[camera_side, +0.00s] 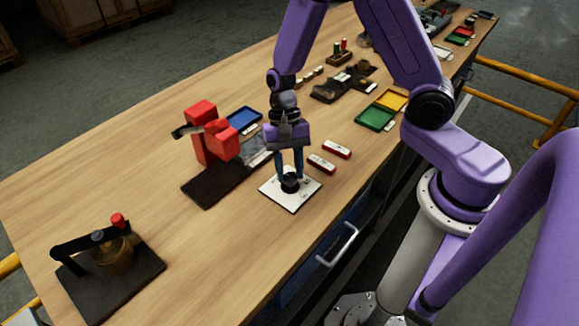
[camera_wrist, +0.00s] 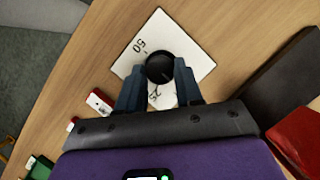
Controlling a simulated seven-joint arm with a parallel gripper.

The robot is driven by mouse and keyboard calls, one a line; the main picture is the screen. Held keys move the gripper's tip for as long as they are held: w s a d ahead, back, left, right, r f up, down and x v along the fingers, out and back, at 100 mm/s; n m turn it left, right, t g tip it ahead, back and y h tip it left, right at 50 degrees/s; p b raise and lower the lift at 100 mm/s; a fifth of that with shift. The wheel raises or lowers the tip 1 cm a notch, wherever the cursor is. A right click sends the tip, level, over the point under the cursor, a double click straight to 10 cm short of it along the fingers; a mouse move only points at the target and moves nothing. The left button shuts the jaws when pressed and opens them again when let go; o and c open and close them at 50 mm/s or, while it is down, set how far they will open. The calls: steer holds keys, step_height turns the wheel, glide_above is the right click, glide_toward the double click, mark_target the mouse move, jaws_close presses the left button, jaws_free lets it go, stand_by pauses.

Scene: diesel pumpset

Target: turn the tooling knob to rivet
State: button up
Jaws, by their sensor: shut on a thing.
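The tooling knob (camera_side: 290,183) is a round black knob on a square white plate (camera_side: 304,199) lying on the bench. In the wrist view the knob (camera_wrist: 159,67) sits near the middle of the plate (camera_wrist: 196,50), whose printed marks include "50" and what looks like "25". I cannot read any "rivet" label. My gripper (camera_side: 289,171) points straight down over the plate, its blue fingers on both sides of the knob. In the wrist view my gripper (camera_wrist: 159,80) is shut on the knob. The knob's pointer direction cannot be made out.
Two small red-and-white blocks (camera_side: 336,149) lie just behind and right of the plate. A red press on a dark base (camera_side: 208,186) stands close on the left. Blue, green and yellow trays (camera_side: 375,118) lie farther back. The bench's front left is clear up to a lever device (camera_side: 110,255).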

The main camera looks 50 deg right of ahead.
stand_by(0.3)
steer(key=o, duration=1)
steer(key=shift+o, duration=0.2)
steer(key=v, duration=1.7)
steer(key=shift+r, duration=0.2)
steer(key=s+d+f+n+t+h, duration=0.1)
steer(key=s+n+t+h, duration=0.1)
steer(key=s+n, duration=1.8)
steer(key=s+t, duration=0.1)
steer(key=s, duration=0.1)
steer(key=shift+s+d+t, duration=0.25)
steer(key=shift+d+t, duration=0.05)
steer(key=shift+t, duration=0.1)
